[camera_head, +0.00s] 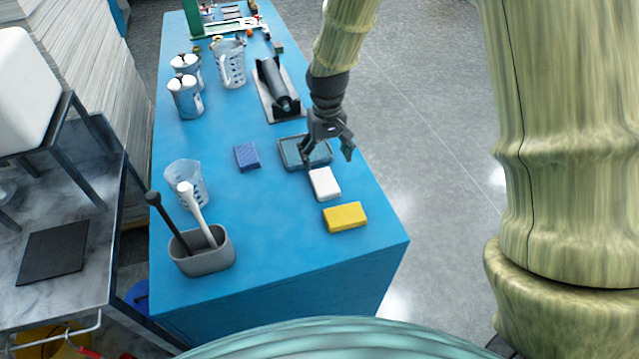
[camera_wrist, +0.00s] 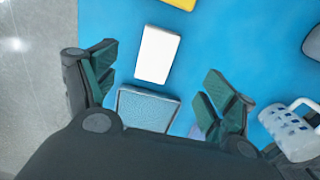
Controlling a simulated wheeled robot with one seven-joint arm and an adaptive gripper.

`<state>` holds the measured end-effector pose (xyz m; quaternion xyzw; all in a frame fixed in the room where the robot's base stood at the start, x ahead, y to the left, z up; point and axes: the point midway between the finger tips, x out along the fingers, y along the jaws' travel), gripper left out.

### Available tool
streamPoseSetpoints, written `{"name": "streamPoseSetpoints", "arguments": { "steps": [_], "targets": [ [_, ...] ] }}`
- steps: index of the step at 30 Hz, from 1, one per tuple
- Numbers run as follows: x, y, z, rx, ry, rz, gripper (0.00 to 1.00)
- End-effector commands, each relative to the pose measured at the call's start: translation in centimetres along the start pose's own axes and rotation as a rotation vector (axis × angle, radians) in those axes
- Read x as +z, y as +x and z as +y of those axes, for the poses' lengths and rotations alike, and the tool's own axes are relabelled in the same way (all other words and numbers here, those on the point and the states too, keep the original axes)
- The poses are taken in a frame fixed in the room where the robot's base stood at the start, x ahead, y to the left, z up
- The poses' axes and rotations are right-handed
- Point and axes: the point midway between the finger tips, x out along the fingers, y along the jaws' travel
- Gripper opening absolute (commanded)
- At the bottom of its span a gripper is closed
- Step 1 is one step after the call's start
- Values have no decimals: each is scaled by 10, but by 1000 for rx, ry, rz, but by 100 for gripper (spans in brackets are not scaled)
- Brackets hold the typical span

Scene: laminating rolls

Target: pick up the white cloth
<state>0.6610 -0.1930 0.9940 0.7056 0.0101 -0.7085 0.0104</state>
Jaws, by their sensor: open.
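The white cloth (camera_head: 325,184) is a small, flat, folded-looking block on the blue table, between a grey tray and a yellow block. In the wrist view the white cloth (camera_wrist: 157,54) lies ahead of my fingers, left of centre. My gripper (camera_head: 328,152) is open and empty above the grey tray, just behind the cloth in the head view. Its two fingers (camera_wrist: 158,88) are spread wide in the wrist view, and the cloth is beyond their tips. I see no contact with the cloth.
The grey tray (camera_head: 291,150) lies under my gripper. A yellow block (camera_head: 345,217) is in front of the cloth, and a blue block (camera_head: 246,157) is to the left. A grey holder (camera_head: 203,259) with two handled tools stands front left. The table's right edge is close.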

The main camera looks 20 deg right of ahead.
Motion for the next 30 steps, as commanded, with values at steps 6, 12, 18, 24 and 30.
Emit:
{"name": "streamPoseSetpoints", "arguments": {
  "steps": [6, 12, 18, 24, 30],
  "targets": [
    [-2, 12, -4, 0, -7, 0, 84],
    [-2, 32, -6, 0, -10, -2, 84],
    [-2, 53, -5, 0, -9, -1, 84],
    [-2, 63, -4, 0, -8, 1, 84],
    [-1, 71, -3, 0, -7, -2, 84]
  ]
}}
